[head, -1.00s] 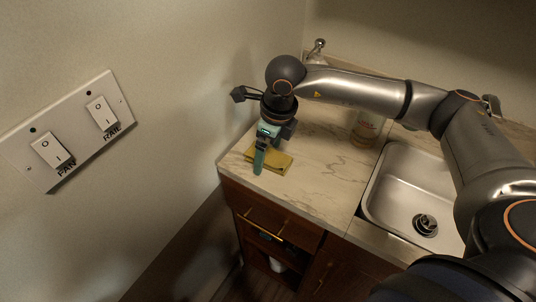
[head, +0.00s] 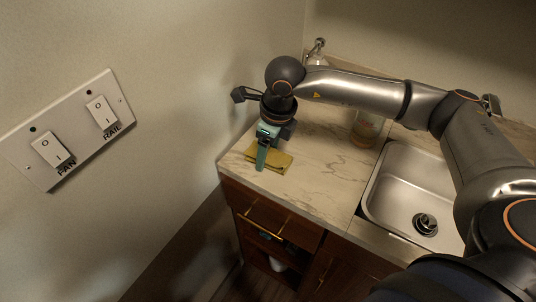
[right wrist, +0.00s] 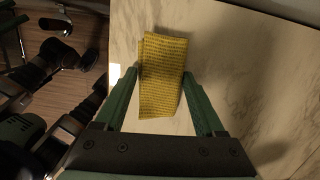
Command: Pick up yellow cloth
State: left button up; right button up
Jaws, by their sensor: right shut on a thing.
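The yellow cloth (head: 280,161) lies folded on the marble counter near its left front corner. It also shows in the right wrist view (right wrist: 162,88), between the green fingers. My right gripper (head: 261,165) comes down over the cloth from above. In the right wrist view my right gripper (right wrist: 160,80) is shut on the cloth, with a finger at each side of it. In the head view the arm hides part of the cloth. I cannot tell whether the cloth is clear of the counter. My left gripper is not in view.
The steel sink (head: 408,190) is set into the counter at right. A wall switch panel (head: 70,130) is at left. The counter (head: 320,185) in front is clear.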

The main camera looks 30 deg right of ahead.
jog(key=shift+r, duration=0.45)
notch_tip(320, 180, up, 2)
jog(key=shift+r+b, duration=0.15)
jog(key=shift+b, duration=0.15)
jog(key=s+r, duration=1)
jog(key=s, duration=0.4)
jog(key=shift+b, duration=0.35)
jog(key=o, duration=0.7)
jog(key=c, duration=0.5)
jog(key=shift+f, duration=0.1)
jog(key=shift+c, duration=0.2)
